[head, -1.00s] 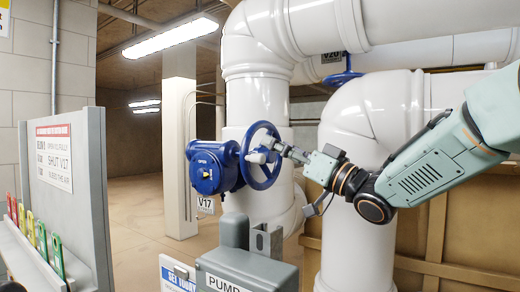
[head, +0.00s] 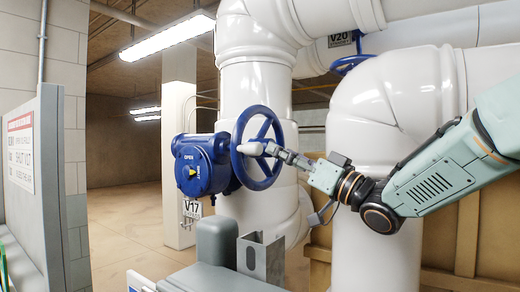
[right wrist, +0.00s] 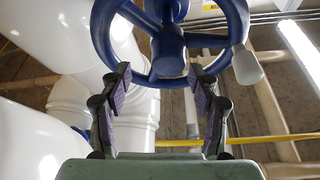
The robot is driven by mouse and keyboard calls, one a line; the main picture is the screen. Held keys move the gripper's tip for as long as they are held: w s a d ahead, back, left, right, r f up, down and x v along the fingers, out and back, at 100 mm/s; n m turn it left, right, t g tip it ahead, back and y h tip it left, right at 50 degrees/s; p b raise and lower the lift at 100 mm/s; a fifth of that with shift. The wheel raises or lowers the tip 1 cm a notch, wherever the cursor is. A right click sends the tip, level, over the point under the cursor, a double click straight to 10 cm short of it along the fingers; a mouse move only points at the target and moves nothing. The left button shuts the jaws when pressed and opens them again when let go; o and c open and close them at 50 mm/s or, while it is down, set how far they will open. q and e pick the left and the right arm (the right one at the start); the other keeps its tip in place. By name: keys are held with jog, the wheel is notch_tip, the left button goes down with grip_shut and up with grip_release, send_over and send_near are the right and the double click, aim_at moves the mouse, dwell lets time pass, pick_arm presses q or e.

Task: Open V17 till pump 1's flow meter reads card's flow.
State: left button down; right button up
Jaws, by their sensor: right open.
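The blue V17 handwheel (head: 238,140) stands on the side of a blue gearbox (head: 193,158) with a small yellow pointer and OPEN and SHUT marks. A V17 tag (head: 191,209) hangs below. A pale knob (head: 250,149) sits on the wheel's rim; it also shows in the right wrist view (right wrist: 246,65). My right gripper (head: 277,150) is at the wheel. In the right wrist view its open fingers (right wrist: 163,78) point at the lower rim, with the knob outside them, to the right. I cannot tell whether they touch the rim. No flow meter reading or card is legible.
Large white pipes (head: 360,110) stand behind and right of the wheel. A second blue wheel (head: 352,64) with a V20 tag (head: 341,40) is higher up. A grey pump box (head: 216,279) and metal bracket (head: 262,257) lie below. A grey sign board (head: 52,180) stands left.

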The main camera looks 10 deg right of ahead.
aim_at(258, 137)
jog(key=a+r, duration=0.1)
jog(key=w+a+r+p, duration=0.1)
jog(key=a, duration=0.1)
jog(key=w+a, duration=0.1)
jog(key=shift+w+a+r+p, duration=0.2)
jog(key=shift+a+r+p, duration=0.05)
jog(key=shift+r+p, duration=0.15)
jog(key=shift+w+a+r, duration=0.1)
jog(key=shift+w+a, duration=0.05)
jog(key=shift+w, duration=0.35)
jog(key=shift+w+a, duration=0.15)
jog(key=shift+w, duration=0.3)
jog(key=shift+w+a, duration=0.1)
jog(key=shift+w, duration=0.4)
jog(key=shift+s+a+r, duration=0.1)
jog(key=shift+s+a, duration=0.05)
jog(key=shift+s, duration=0.1)
jog(key=shift+s+r, duration=0.1)
jog(key=shift+s, duration=0.2)
jog(key=shift+c, duration=1.2)
jog(key=shift+w+d+f, duration=0.2)
jog(key=shift+w, duration=0.2)
jog(key=c, duration=0.4)
jog(key=shift+s+a, duration=0.1)
jog(key=shift+a, duration=0.05)
jog(key=c, duration=0.3)
grip_shut()
